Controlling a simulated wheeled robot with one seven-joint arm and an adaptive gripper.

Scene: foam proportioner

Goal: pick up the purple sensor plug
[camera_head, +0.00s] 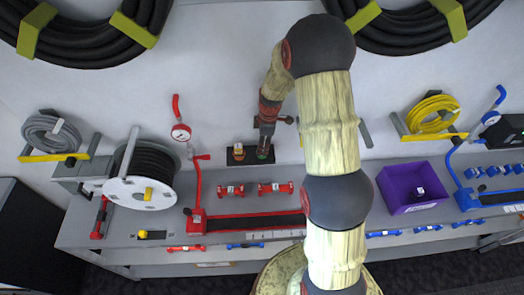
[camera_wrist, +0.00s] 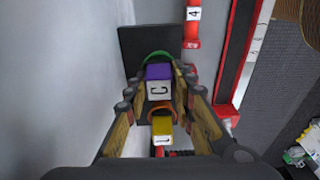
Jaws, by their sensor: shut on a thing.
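The purple sensor plug (camera_wrist: 158,72), with a white label marked "C", sits between the fingertips of my gripper (camera_wrist: 159,82) in the wrist view. The gripper is shut on it. A green ring (camera_wrist: 155,56) shows just behind the plug, over a black plate (camera_wrist: 139,43). I cannot tell whether the plug is still seated there. A yellow plug marked "1" (camera_wrist: 162,128) with an orange ring shows close to the purple one. In the head view my gripper (camera_head: 264,150) is down at the black plate (camera_head: 238,160), and the purple plug cannot be made out.
An orange-topped plug (camera_head: 239,149) stands on the plate's left. Red fittings (camera_head: 275,188) and a red-framed rail (camera_head: 250,222) lie in front. A hose reel (camera_head: 143,193) is to the left. A purple bin (camera_head: 392,205) stands to the right. The wall is close behind.

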